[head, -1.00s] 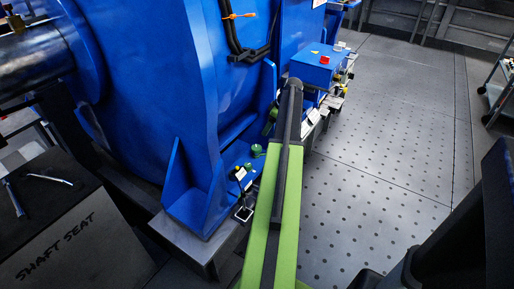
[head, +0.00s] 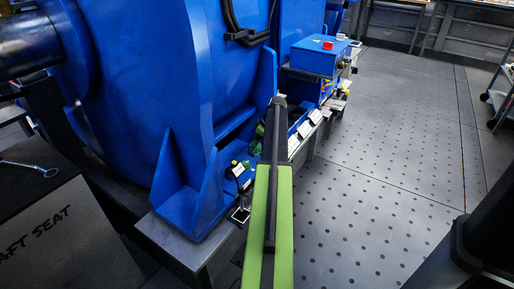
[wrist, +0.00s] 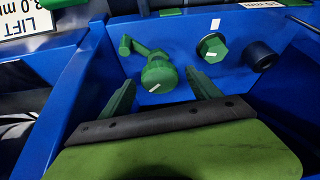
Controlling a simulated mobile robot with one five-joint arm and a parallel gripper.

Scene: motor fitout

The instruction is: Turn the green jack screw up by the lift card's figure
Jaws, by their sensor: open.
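In the wrist view a green round-headed screw (wrist: 158,76) with a white mark stands between and just beyond the fingertips of my gripper (wrist: 160,84). The gripper is open, its fingers apart on either side of the head; I cannot tell if either touches it. A green hex head (wrist: 212,47), also white-marked, sits on the blue wall to the right. The lift card (wrist: 22,20) is at the top left, reading "LIFT" and "3.0 mm", partly cut off at the edge. In the head view my arm hides the gripper and most of the work spot.
A short green side piece (wrist: 127,44) stands left of the screw head, and a dark round peg (wrist: 260,57) right of the hex head. Blue walls hem in the gripper. In the head view, a blue box with a red knob (head: 328,45) lies beyond; the perforated floor (head: 370,180) is clear.

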